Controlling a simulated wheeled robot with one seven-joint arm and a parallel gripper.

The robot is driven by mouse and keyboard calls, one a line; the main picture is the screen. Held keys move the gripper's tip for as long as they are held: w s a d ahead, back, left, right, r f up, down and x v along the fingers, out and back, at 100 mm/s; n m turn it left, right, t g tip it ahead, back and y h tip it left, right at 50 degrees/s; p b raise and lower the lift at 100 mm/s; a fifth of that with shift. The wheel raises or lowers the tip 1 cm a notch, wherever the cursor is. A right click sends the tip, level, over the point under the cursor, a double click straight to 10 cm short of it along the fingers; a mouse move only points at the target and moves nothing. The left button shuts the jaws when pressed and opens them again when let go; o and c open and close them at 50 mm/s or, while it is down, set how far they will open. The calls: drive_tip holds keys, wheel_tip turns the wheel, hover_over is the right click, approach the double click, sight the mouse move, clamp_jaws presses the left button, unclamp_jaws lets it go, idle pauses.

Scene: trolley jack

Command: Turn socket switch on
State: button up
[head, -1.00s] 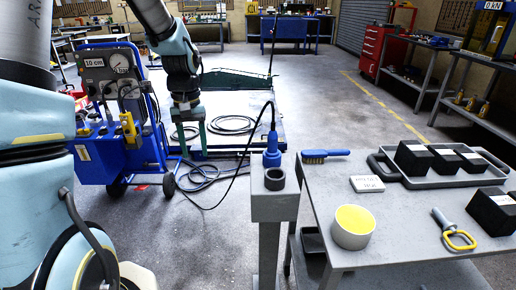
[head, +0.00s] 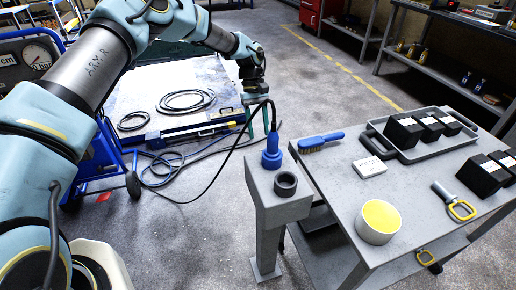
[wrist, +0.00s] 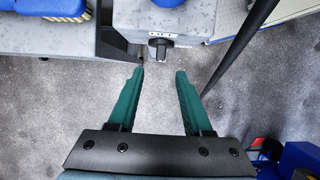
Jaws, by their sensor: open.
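The socket is a grey box on a post (head: 278,205), with a blue plug (head: 271,153) and a dark round ring on its top. The switch (wrist: 158,48), a small dark knob with white marks above it, shows on the box's side in the wrist view. That side is hidden in the head view. My gripper (wrist: 160,72) is open and empty. Its two green fingers point at the box, with the knob centred just beyond the fingertips. No contact shows. In the head view my gripper (head: 259,118) is just behind the post top.
A black cable (head: 225,162) runs from the plug past my gripper; it passes right of the fingers in the wrist view (wrist: 240,50). A grey table (head: 330,180) with a blue brush (head: 320,142) stands close beside the post. Floor behind the post is mostly open.

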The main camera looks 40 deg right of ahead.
drive_tip(key=p+x, duration=0.3)
drive_tip(key=x, duration=0.5)
drive_tip(key=shift+f, duration=0.2)
clamp_jaws()
